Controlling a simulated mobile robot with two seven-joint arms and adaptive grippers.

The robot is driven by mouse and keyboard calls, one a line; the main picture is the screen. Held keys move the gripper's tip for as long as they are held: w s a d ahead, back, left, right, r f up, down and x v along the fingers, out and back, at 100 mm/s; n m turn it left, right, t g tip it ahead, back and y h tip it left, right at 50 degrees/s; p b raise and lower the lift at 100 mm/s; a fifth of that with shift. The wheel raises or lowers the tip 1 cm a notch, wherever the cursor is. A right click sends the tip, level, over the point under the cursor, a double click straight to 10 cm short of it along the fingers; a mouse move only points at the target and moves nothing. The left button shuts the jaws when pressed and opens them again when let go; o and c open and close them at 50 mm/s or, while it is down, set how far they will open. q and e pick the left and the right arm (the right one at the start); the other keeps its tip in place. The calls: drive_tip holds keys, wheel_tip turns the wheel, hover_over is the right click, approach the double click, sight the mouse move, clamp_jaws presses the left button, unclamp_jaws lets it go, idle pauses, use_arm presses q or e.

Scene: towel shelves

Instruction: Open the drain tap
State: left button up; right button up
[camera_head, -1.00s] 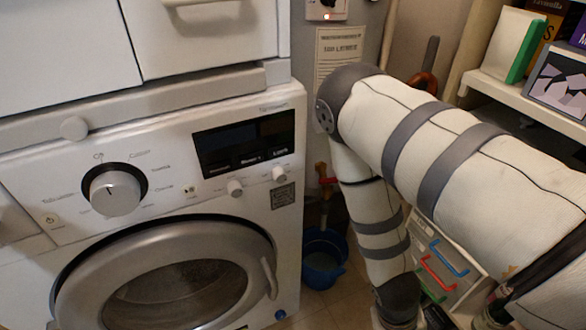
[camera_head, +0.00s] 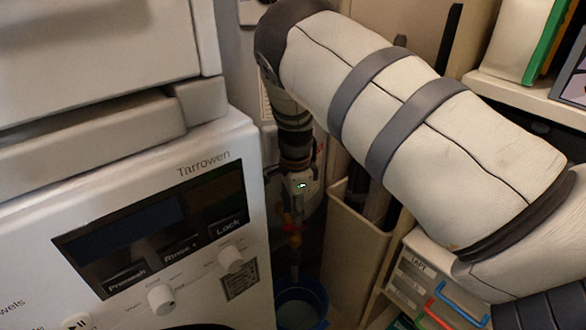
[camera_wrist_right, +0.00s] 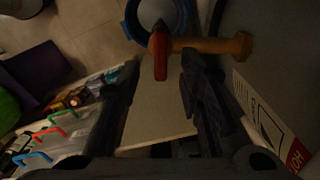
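The drain tap has a red lever handle (camera_wrist_right: 159,55) and a brass pipe (camera_wrist_right: 215,45) running right from it in the right wrist view. My right gripper (camera_wrist_right: 160,72) is open, with one dark finger on each side of the red handle. The handle lies at about fingertip level; I cannot tell whether a finger touches it. In the head view my right gripper (camera_head: 296,212) points down beside the washing machine (camera_head: 215,160) and mostly hides the tap. A blue bucket (camera_head: 302,290) stands below. My left gripper is not in view.
A beige bin (camera_head: 352,245) stands close to the right of my gripper. Shelves (camera_head: 520,98) and drawers with coloured handles (camera_head: 410,275) are further right. A grey surface with a printed label (camera_wrist_right: 265,115) is close by in the wrist view.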

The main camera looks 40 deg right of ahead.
sight(295, 229)
wheel_tip(295, 229, down, 5)
drive_tip(key=shift+f, duration=0.15)
drive_tip(key=shift+c, duration=0.3)
clamp_jaws()
drive_tip(key=shift+n, duration=0.4)
drive_tip(key=n, duration=0.3)
drive_tip(key=shift+n, duration=0.3)
drive_tip(key=n+p, duration=0.1)
drive_tip(key=n, duration=0.4)
drive_tip(key=shift+n, duration=0.4)
